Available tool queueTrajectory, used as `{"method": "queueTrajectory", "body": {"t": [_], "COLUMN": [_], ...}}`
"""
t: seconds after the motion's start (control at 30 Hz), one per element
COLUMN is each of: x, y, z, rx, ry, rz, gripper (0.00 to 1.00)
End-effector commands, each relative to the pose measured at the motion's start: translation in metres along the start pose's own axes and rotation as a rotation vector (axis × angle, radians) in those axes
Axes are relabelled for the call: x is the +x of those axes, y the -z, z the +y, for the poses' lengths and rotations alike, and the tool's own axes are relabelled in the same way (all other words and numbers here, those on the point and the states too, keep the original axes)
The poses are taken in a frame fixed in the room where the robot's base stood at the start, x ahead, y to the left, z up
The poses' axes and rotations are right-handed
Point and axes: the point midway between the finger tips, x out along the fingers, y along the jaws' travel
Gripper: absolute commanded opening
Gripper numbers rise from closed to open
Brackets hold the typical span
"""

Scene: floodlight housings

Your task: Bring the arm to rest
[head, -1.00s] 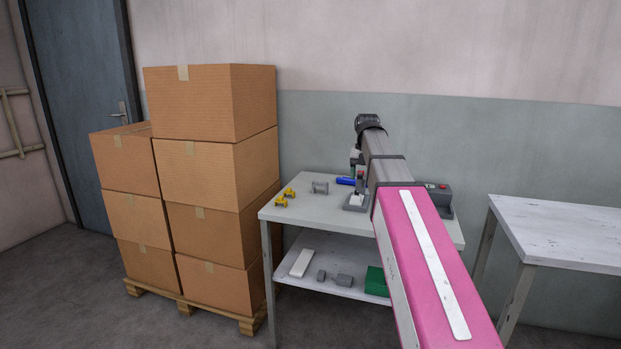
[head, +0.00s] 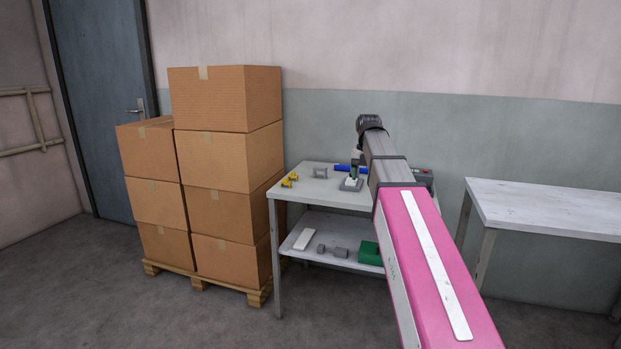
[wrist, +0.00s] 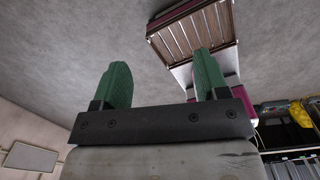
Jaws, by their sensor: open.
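My arm, with a pink upper section, reaches forward in the head view, in front of the right side of a grey two-tier table (head: 318,194). My gripper (wrist: 160,58) shows in the wrist view with two green fingers wide apart and nothing between them. In the head view the arm's far end bends down, and it is hard to tell the gripper from the items behind it.
Yellow parts (head: 290,180), a grey part (head: 320,172) and a blue item (head: 350,168) lie on the tabletop. Stacked cartons (head: 225,100) on a pallet (head: 205,283) stand left. A white table (head: 550,208) stands right. The floor (head: 110,290) at front left is clear.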

Motion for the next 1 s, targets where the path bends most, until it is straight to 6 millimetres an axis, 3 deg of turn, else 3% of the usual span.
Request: {"method": "queueTrajectory", "body": {"t": [0.37,0.57,0.77,1.0], "x": [0.038,0.070,0.119,0.196], "y": [0.009,0.017,0.033,0.066], "z": [-0.003,-0.006,-0.011,-0.022], "rx": [0.205,0.392,0.682,1.190], "ry": [0.001,0.001,0.002,0.002], "rz": [0.002,0.002,0.003,0.001], "gripper": [0.67,0.67,0.67,0.67]}}
